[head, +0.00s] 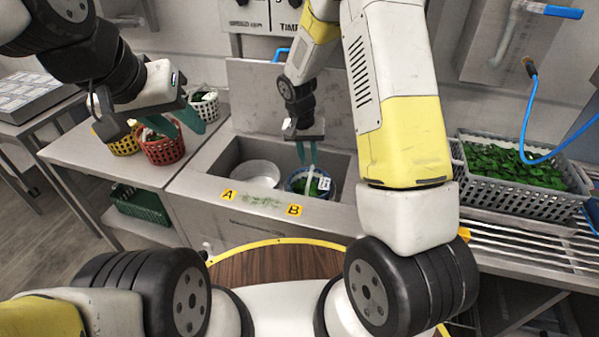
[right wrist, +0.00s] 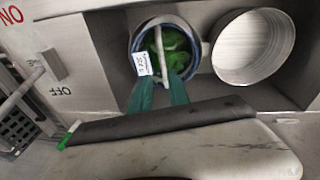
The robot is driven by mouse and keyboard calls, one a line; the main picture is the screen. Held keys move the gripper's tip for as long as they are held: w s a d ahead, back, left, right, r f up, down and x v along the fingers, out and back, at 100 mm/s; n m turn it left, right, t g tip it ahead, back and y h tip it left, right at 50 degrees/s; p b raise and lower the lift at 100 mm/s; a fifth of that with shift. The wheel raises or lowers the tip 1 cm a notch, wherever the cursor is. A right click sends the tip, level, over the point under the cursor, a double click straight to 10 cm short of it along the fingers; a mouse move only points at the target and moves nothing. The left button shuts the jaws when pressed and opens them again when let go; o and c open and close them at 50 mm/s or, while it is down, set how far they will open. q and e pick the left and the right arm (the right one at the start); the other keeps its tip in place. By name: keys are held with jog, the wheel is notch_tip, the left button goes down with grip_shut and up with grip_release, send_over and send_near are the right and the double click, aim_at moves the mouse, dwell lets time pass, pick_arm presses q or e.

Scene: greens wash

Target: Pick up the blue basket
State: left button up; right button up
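The blue basket (head: 308,184) stands in the sink's right part, behind label B. It holds greens and has a pale handle and a white tag; the right wrist view also shows the blue basket (right wrist: 134,47). My right gripper (head: 308,164) points down at it, with its teal fingers apart on either side of the handle. The right wrist view shows a gap between these fingers (right wrist: 160,80); contact with the handle cannot be made out. My left gripper (head: 178,128) is open and empty above the left counter, near the red basket (head: 163,149).
A round metal bowl (head: 259,172) sits in the sink beside the blue basket. A yellow basket (head: 124,146) and a white basket (head: 205,106) stand on the left counter. A grey crate of greens (head: 512,190) stands on the right rack. The sink's front wall (head: 232,207) is close by.

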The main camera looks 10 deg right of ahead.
aim_at(310, 175)
jog(key=f, duration=0.6)
jog(key=w+f, duration=0.1)
jog(key=f, duration=0.2)
jog(key=shift+d+f, duration=0.3)
jog(key=shift+d, duration=0.1)
grip_shut()
dwell(1.0)
